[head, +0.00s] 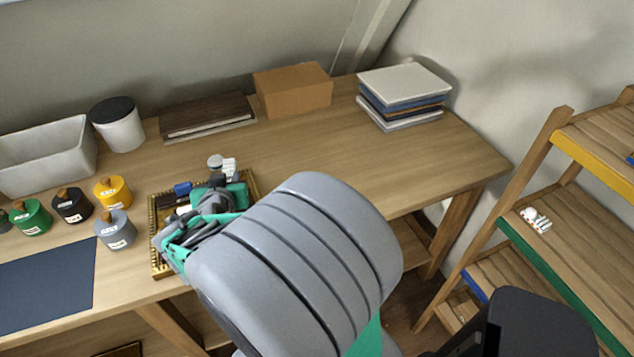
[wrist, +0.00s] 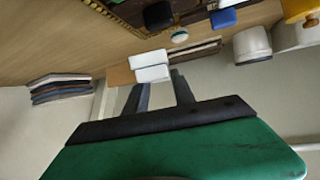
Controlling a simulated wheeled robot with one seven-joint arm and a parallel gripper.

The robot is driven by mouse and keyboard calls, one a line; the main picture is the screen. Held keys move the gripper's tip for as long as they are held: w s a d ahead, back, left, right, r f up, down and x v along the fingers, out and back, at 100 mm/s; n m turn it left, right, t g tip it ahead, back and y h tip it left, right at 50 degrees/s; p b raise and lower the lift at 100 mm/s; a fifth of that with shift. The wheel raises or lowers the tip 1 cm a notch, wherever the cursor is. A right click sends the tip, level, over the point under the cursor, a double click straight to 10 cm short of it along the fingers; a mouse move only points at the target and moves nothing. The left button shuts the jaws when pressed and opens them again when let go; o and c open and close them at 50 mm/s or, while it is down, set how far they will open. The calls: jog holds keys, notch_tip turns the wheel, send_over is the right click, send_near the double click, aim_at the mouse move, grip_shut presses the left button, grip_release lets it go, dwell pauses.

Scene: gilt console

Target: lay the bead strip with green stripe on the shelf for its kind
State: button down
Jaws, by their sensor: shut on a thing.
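My gripper (head: 222,180) is over the gilt tray (head: 155,262) on the console. It is shut on a small white piece, the bead strip (head: 230,166), which also shows between my fingertips in the wrist view (wrist: 150,66). I cannot make out a green stripe on it. The rack at the right has a yellow-edged shelf (head: 602,160), a green-edged shelf (head: 560,265) and a blue-edged shelf (head: 476,284). A small white piece (head: 537,219) lies on the green-edged shelf. My arm hides part of the tray.
Several lidded pots, including a grey one (head: 115,230), stand to the left. A box (head: 293,90) and stacked books (head: 404,95) are behind. The console's right part is clear.

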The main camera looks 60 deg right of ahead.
jog(key=s+d+f+m+g+h, duration=0.1)
jog(key=s+d+m+g, duration=0.4)
jog(key=s, duration=0.4)
jog(key=s+d+f+m+g+h, duration=0.1)
jog(key=s+d+m+g, duration=0.25)
jog(key=s+d, duration=0.5)
jog(key=s+d+r+m+g+y, duration=0.1)
jog(key=s+m+g, duration=0.2)
jog(key=s, duration=0.6)
jog(key=s+m+g+y, duration=0.1)
jog(key=s+m+g, duration=0.3)
jog(key=s, duration=0.5)
jog(key=shift+s+d+r+y, duration=0.25)
jog(key=shift+d+r+y, duration=0.1)
jog(key=shift+y, duration=0.05)
jog(key=shift+g, duration=0.25)
jog(key=p, duration=0.3)
send_over(369, 190)
jog(key=f, duration=0.9)
jog(key=shift+s+a, duration=0.15)
jog(key=shift+a, duration=0.1)
jog(key=f, duration=0.3)
jog(key=shift+w+d+f+p, duration=0.2)
jog(key=shift+d+f+p, duration=0.05)
jog(key=shift+d+p, duration=0.1)
jog(key=shift+a, duration=0.1)
